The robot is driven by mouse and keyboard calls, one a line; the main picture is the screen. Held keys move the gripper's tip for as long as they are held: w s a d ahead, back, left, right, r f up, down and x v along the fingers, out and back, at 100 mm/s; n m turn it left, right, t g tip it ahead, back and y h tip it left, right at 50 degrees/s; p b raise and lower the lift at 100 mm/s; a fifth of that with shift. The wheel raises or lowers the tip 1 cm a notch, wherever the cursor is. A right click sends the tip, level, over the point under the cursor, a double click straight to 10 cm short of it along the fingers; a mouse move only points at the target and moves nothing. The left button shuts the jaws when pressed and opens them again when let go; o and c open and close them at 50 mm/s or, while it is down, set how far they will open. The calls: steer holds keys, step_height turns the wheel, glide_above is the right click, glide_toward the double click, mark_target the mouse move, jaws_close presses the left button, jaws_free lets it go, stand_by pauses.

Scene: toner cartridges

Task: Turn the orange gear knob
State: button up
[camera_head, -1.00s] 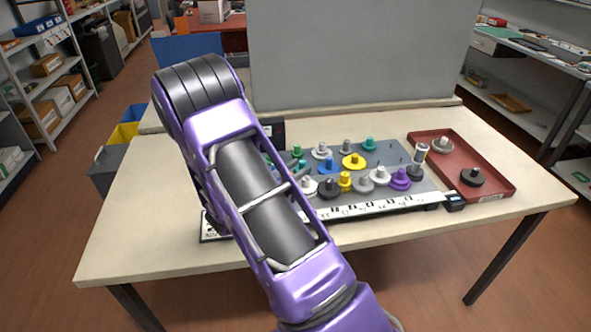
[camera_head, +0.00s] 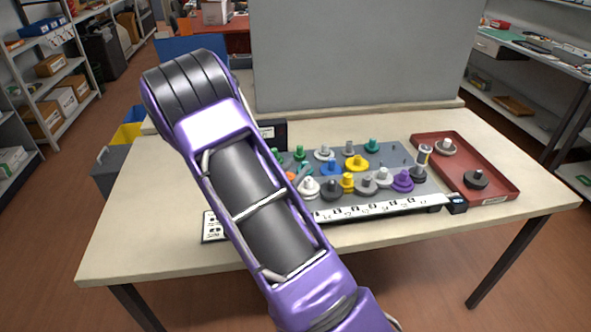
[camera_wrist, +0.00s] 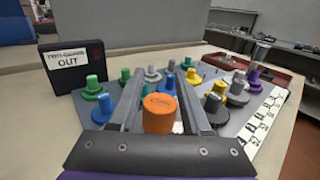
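The orange gear knob (camera_wrist: 160,114) stands upright in the wrist view, with faint lettering on its top face. Its lower part is hidden behind the dark bar of my gripper. My gripper (camera_wrist: 160,85) is open, with one grey finger on each side of the knob and a visible gap to it. I cannot tell how deep the knob sits between the fingers. In the head view a small bit of orange (camera_head: 290,177) shows just right of my purple arm, which hides the gripper.
Several coloured gears crowd the grey board (camera_head: 428,188): blue (camera_wrist: 102,108), green and yellow (camera_wrist: 213,102) ones stand close to the fingers. A black box marked OUT (camera_wrist: 70,76) stands behind left. A red tray (camera_head: 503,178) holds two gears at right. The table's left side is clear.

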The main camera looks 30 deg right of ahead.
steer(key=shift+o, duration=1.2)
steer(key=shift+a, duration=0.1)
steer(key=v, duration=1.7)
steer(key=shift+s, duration=0.15)
steer(key=shift+a, duration=0.1)
